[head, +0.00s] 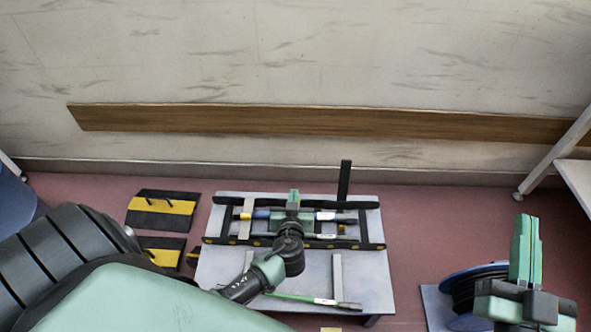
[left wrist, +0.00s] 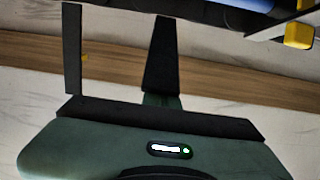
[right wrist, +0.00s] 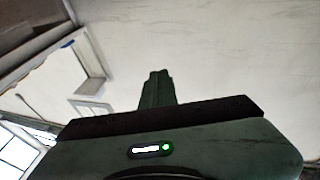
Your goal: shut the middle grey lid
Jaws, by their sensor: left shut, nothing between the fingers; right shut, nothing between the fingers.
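A black frame with two long rails (head: 235,239) lies on a grey low table (head: 362,279) in the head view. A narrow grey strip (head: 247,214) crosses the rails at the left. A dark post (head: 345,181) stands upright at the frame's back right. I cannot tell which part is the middle grey lid; my left arm covers the frame's middle. My left gripper (head: 293,197) is shut and empty over the frame's middle, near the back rail. My right gripper (head: 525,245) is shut and empty, right of the table.
Blue-ended and red-ended rods (head: 327,216) lie between the rails. A green tool (head: 302,298) lies at the table's front, near a grey bar (head: 337,275). Black and yellow panels (head: 162,207) lie left on the red floor. A cable reel (head: 462,288) stands at the right.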

